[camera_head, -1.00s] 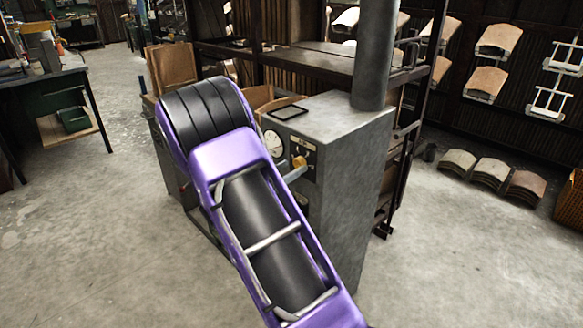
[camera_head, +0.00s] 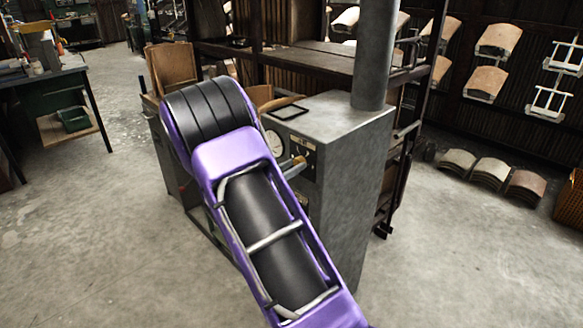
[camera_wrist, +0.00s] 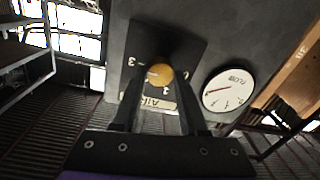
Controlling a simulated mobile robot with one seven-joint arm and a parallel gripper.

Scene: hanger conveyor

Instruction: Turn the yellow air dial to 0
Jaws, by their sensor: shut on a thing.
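The yellow air dial (camera_wrist: 160,74) sits on a dark plate on the front of a grey metal cabinet (camera_head: 345,150). In the wrist view an "AIR" label and the numeral 3 show around it, partly hidden by my fingers. My gripper (camera_wrist: 160,80) is shut on the dial, one finger on each side. In the head view the dial (camera_head: 299,161) shows as a small yellow patch beside my purple arm, which hides most of my gripper. The dial's exact setting cannot be read.
A round white flow gauge (camera_wrist: 229,89) with a red needle is on the cabinet beside the dial. A thick pipe (camera_head: 375,55) rises from the cabinet top. A dark rack stands behind. Stacked curved panels (camera_head: 490,171) lie on the floor at right.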

